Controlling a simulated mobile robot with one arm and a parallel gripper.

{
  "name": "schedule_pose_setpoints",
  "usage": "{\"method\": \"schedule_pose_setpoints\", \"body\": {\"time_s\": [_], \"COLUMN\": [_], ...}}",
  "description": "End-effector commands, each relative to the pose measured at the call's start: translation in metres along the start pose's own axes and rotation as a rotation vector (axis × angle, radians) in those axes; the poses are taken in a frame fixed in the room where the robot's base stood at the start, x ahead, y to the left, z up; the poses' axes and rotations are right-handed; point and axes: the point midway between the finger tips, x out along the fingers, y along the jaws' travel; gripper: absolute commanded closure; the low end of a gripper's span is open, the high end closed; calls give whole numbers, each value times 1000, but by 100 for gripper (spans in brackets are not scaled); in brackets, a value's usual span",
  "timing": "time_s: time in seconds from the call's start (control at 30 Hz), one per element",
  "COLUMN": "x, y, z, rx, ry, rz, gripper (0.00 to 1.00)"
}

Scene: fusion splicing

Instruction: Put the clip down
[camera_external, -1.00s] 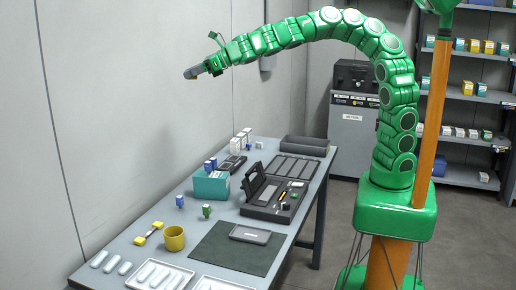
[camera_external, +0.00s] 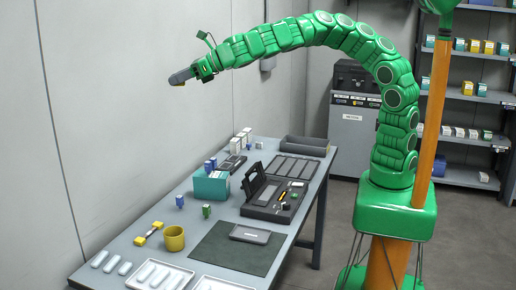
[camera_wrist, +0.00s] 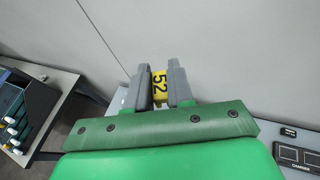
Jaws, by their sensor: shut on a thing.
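My gripper (camera_external: 178,79) is high above the table, out over its far left side near the wall. In the wrist view its two grey fingers (camera_wrist: 161,84) are shut on a yellow clip (camera_wrist: 159,86) marked "52". The clip sits between the fingertips, well clear of any surface. In the external view the clip is mostly hidden by the fingers.
The grey table (camera_external: 112,245) holds a yellow mug (camera_external: 174,240), a yellow-ended tool (camera_external: 149,233), a dark mat (camera_external: 215,257), a teal box (camera_external: 211,187), an open black case (camera_external: 262,212) and white trays at the front. The wall (camera_external: 110,110) runs close behind.

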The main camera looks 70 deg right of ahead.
Motion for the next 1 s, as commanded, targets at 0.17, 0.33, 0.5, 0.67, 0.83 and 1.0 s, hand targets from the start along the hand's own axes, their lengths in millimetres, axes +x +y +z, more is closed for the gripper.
{"method": "schedule_pose_setpoints", "body": {"time_s": [0.17,0.33,0.5,0.67,0.83,1.0], "x": [-3,-4,-6,-8,-6,1], "y": [26,40,51,60,64,63], "z": [6,8,10,12,6,-10], "rx": [2,2,1,1,-1,1], "ry": [-1,-1,0,0,2,2], "rz": [-1,-1,-1,-3,-5,-5], "gripper": [100,100,100,100,100,100]}}
